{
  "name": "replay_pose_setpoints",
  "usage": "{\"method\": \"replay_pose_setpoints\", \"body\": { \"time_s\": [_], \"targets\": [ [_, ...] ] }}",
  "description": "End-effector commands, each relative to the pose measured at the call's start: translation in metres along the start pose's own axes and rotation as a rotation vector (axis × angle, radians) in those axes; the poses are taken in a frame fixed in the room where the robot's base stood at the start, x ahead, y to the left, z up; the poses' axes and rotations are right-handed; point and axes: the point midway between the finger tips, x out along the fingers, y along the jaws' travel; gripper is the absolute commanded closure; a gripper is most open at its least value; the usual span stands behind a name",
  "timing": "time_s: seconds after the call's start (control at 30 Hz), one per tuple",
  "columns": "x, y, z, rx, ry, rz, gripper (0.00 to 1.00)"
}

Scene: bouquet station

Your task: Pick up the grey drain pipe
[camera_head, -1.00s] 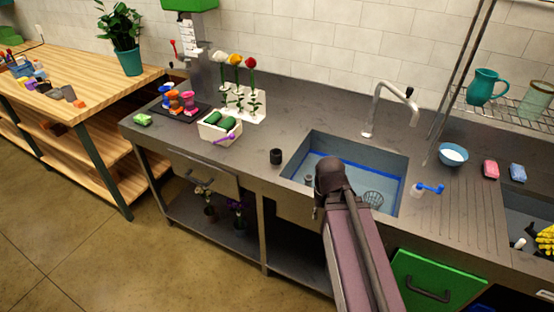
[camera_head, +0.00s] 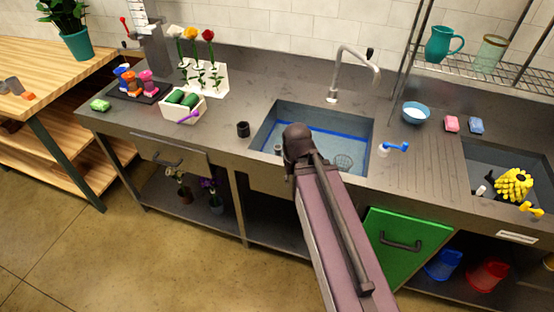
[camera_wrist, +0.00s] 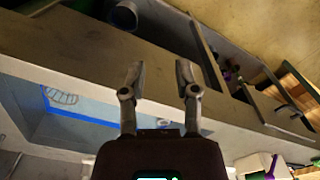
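A grey round pipe piece (camera_wrist: 122,15) with a dark open end shows at the top of the wrist view, beyond the counter's front edge and below it; it looks like the drain pipe. It is partly cut off by the picture edge. My gripper (camera_wrist: 160,72) is open and empty, its two fingers apart over the counter's front strip (camera_wrist: 70,45). The pipe is apart from the fingers, up and left of them in that view.
The sink basin (camera_head: 262,128) has a blue line, a wire strainer (camera_head: 344,161) and a small grey upright piece (camera_head: 278,149). A black cup (camera_head: 243,129) stands left of it. A green door panel (camera_head: 408,245) is right of my arm. Flower pots (camera_head: 216,205) stand on the lower shelf.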

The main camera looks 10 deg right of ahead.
Motion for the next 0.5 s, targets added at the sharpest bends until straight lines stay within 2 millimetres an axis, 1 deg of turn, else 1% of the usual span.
{"method": "replay_pose_setpoints", "body": {
  "time_s": [0.3,0.33,0.37,0.4,0.47,0.5],
  "targets": [
    [0.0,0.0,0.0,0.0,0.0,0.0,0.6],
    [0.0,0.0,0.0,0.0,0.0,0.0,0.57],
    [0.0,0.0,-0.0001,0.0,0.0,0.0,0.48],
    [0.0,0.0,-0.0009,-0.001,0.0,0.0,0.36],
    [-0.0001,0.0,-0.0042,-0.003,0.0,0.0,0.19],
    [-0.0002,0.0,-0.008,-0.006,0.0,0.0,0.19]
  ]
}}
